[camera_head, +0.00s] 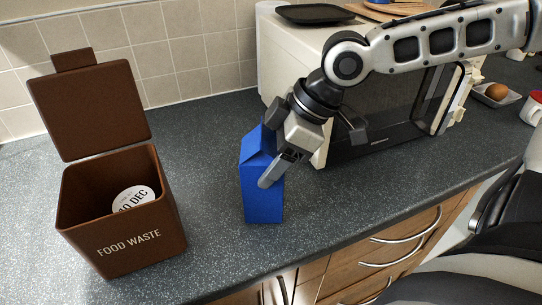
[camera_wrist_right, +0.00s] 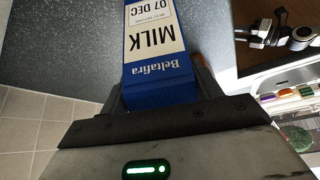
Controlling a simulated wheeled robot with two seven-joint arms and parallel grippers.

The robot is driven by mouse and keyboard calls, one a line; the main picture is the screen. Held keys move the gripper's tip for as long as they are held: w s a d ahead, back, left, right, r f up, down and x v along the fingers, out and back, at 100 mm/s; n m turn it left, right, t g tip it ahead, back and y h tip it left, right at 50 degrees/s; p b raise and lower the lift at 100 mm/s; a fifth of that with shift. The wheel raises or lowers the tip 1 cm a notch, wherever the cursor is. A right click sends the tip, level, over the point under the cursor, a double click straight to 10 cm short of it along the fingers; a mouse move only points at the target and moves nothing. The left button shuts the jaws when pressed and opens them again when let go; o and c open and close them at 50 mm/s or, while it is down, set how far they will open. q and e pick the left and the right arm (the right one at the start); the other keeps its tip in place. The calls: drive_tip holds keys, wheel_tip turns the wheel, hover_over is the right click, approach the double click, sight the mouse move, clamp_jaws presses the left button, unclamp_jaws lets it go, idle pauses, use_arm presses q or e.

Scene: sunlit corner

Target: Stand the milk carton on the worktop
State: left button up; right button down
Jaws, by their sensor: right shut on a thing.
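The milk carton (camera_head: 262,205) is blue with a gabled top, and stands close to upright over the front part of the worktop (camera_head: 210,215). I cannot tell for sure whether its base touches the surface. In the right wrist view the carton (camera_wrist_right: 157,50) shows a white label reading MILK, 07 DEC. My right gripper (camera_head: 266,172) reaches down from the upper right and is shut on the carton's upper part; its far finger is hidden. What looks like my left gripper (camera_wrist_right: 243,35) shows small at the upper right of the wrist view, its jaws unclear.
A brown food waste bin (camera_head: 130,240) with its lid raised stands to the left, holding a round white item marked DEC. A microwave (camera_head: 390,120) stands behind my right arm. Worktop between bin and carton is clear.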

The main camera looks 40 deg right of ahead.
use_arm(q)
drive_tip(key=shift+r, duration=0.1)
use_arm(e)
drive_tip(key=shift+r, duration=0.1)
drive_tip(key=shift+c, duration=1.6)
unclamp_jaws()
drive_tip(key=shift+f, duration=0.2)
drive_tip(key=shift+r, duration=0.1)
drive_tip(key=shift+s+d+r, duration=0.1)
drive_tip(key=shift+d+r, duration=0.1)
drive_tip(key=shift+r, duration=0.4)
use_arm(q)
drive_tip(key=shift+r+p, duration=0.4)
drive_tip(key=shift+p, duration=0.2)
use_arm(e)
drive_tip(key=v, duration=1)
drive_tip(key=shift+s+d+r, duration=0.15)
drive_tip(key=shift+d+r, duration=0.05)
drive_tip(key=shift+r, duration=0.1)
use_arm(q)
drive_tip(key=shift+s+f, duration=0.1)
drive_tip(key=shift+f, duration=0.1)
